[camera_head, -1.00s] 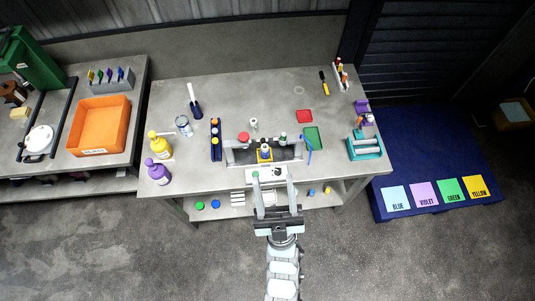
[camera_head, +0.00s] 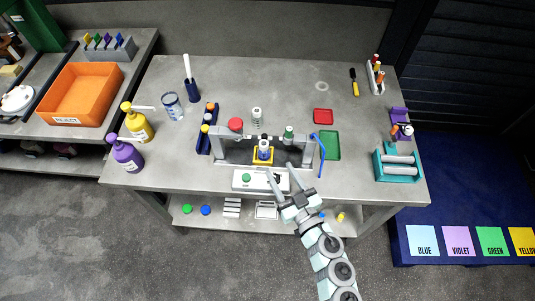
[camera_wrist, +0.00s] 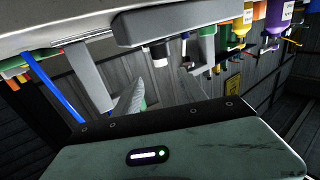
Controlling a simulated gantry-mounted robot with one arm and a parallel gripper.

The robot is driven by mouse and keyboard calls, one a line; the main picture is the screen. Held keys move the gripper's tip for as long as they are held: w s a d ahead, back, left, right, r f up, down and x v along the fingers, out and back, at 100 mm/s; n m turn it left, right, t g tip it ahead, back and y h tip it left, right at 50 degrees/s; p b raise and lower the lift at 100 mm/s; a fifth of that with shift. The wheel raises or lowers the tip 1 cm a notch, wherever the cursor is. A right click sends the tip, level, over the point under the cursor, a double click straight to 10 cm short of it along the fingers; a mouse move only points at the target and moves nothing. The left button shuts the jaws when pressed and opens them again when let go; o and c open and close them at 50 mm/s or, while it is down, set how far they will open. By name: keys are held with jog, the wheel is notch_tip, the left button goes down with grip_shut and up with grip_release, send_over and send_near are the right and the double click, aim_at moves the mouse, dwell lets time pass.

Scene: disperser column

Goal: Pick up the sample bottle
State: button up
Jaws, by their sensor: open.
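A small bottle with a white top (camera_head: 264,147), likely the sample bottle, stands in a yellow holder (camera_head: 263,160) in the middle of the grey disperser frame (camera_head: 221,150). A second white bottle (camera_head: 257,115) stands behind the frame, and a green-capped one (camera_head: 289,133) is at its right. My gripper (camera_head: 279,169) is open and empty, in front of the frame over the white control panel (camera_head: 246,180), short of the bottle in the picture. In the wrist view the picture is inverted; the gripper fingers (camera_wrist: 163,85) are spread, with a dark and white object beyond, too unclear to name.
A blue rack (camera_head: 204,140) stands left of the frame. A blue curved tube (camera_head: 321,150) and a green tray (camera_head: 331,145) are at its right. Yellow (camera_head: 138,124) and violet (camera_head: 126,155) bottles stand farther left. A teal rack (camera_head: 396,166) stands at the right.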

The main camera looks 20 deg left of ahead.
aim_at(266, 148)
jog(key=b+x, duration=0.1)
jog(key=x, duration=0.8)
jog(key=shift+w+a+b, duration=0.2)
jog(key=shift+a+b, duration=0.1)
jog(key=shift+b, duration=0.05)
grip_shut()
